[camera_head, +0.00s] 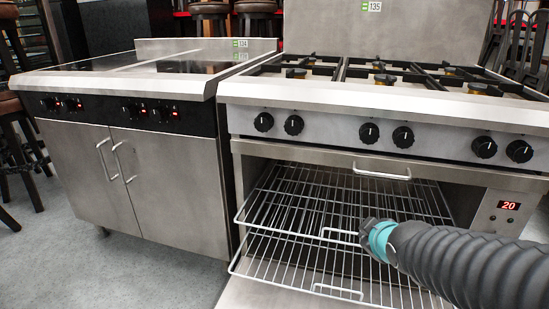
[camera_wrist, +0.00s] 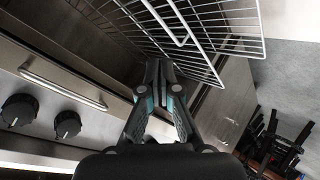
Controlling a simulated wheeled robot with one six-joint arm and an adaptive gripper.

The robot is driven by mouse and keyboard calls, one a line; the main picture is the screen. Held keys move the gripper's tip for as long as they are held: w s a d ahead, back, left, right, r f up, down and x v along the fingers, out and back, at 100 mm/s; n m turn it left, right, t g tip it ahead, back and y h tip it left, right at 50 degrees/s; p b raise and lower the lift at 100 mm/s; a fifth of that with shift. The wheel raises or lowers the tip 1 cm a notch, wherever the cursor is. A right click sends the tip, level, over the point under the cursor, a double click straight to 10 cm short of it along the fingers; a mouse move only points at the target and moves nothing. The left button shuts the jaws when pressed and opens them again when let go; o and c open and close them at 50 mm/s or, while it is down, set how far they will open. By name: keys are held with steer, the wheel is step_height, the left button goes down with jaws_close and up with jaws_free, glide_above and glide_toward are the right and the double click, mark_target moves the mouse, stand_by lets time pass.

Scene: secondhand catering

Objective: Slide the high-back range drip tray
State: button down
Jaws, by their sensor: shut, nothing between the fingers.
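The high-back range (camera_head: 360,125) stands at the right, with a tall back panel tagged 135. Below its knobs is a steel front strip (camera_head: 300,153), apparently the drip tray front, with a bar handle (camera_head: 382,174). This handle also shows at the left of the wrist view (camera_wrist: 62,88), beside two knobs. The strip looks pushed in. My gripper (camera_head: 364,228) is below the handle, in front of the open oven and near the wire racks, apart from the handle. In the wrist view my gripper (camera_wrist: 158,72) is shut and empty.
The oven below is open, with its door down and wire racks (camera_head: 290,195) extending forward close to my gripper. A lit display (camera_head: 508,205) is at the right. A steel cooker (camera_head: 160,180) with closed doors stands left. Grey floor (camera_head: 75,265) is clear at front left.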

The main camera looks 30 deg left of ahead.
steer(key=a+r+n+y, duration=0.2)
steer(key=a+n+y, duration=0.5)
steer(key=a, duration=0.8)
steer(key=n+y+p, duration=0.1)
steer(key=n+y, duration=0.3)
steer(key=n, duration=0.4)
glide_toward(269, 147)
steer(key=s+a+f, duration=0.1)
steer(key=s+a, duration=0.1)
steer(key=a, duration=0.5)
steer(key=w, duration=0.1)
steer(key=w+a+p, duration=0.1)
steer(key=shift+w+a+f, duration=0.15)
steer(key=shift+w+f, duration=0.05)
steer(key=shift+w, duration=0.15)
steer(key=shift+w+a, duration=0.2)
steer(key=shift+w, duration=0.35)
steer(key=w+b, duration=0.1)
steer(key=w, duration=0.1)
steer(key=w+a, duration=0.1)
steer(key=w, duration=0.1)
steer(key=shift+a+f+b, duration=0.15)
steer(key=shift+b, duration=0.25)
steer(key=shift+w+a, duration=0.1)
steer(key=shift+w, duration=0.25)
steer(key=shift+r, duration=0.4)
